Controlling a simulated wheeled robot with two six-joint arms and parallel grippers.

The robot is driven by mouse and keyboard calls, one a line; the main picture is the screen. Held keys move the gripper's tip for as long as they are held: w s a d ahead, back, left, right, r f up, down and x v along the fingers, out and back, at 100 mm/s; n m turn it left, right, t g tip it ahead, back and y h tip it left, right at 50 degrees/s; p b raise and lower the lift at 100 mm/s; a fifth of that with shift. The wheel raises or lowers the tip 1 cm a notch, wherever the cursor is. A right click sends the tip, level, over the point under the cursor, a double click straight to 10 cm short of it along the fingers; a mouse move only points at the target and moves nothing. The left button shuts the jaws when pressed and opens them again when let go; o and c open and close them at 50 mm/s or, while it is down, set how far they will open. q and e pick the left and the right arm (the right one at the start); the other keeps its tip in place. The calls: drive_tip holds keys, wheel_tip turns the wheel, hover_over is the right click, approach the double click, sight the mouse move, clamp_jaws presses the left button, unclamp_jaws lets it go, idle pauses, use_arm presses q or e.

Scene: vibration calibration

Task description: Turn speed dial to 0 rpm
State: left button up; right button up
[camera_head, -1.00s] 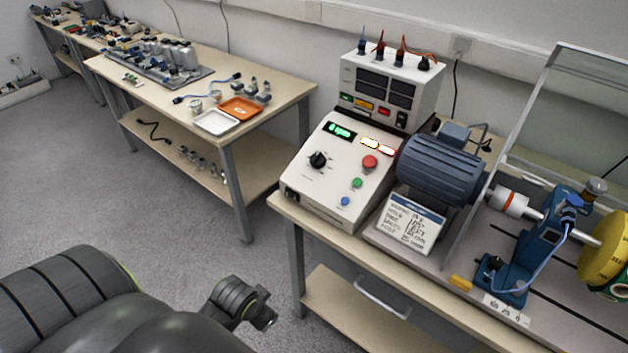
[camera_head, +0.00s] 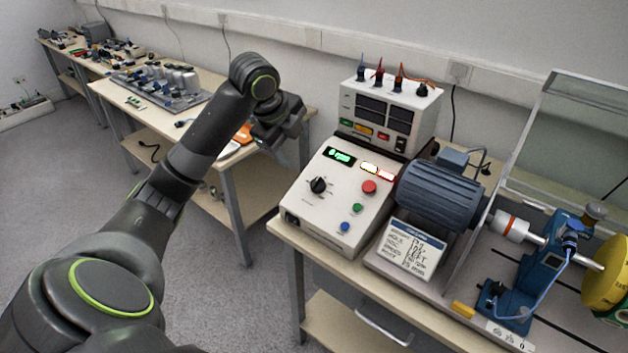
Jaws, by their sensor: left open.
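The speed dial (camera_head: 318,185) is a black round knob on the sloped white face of the control box (camera_head: 308,218). A green lit readout (camera_head: 340,155) above it ends in "rpm"; its digit is too small to read surely. My left gripper (camera_head: 290,122) is raised to the upper left of the dial, in front of the back bench. It is open, holds nothing I can see, and is apart from the box. My right gripper is not in view.
The box face also has a red button (camera_head: 369,187), a green button (camera_head: 358,208) and a blue button (camera_head: 345,226). A white power unit (camera_head: 425,108) stands behind. A blue-grey motor (camera_head: 438,190) and a written card (camera_head: 412,250) are to the right.

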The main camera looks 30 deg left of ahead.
sight(314, 181)
use_arm(q)
drive_tip(key=x, duration=1.6)
drive_tip(key=shift+w+a+f+p, duration=0.1)
drive_tip(key=shift+w+f+p, duration=0.05)
drive_tip(key=shift+w+p, duration=0.25)
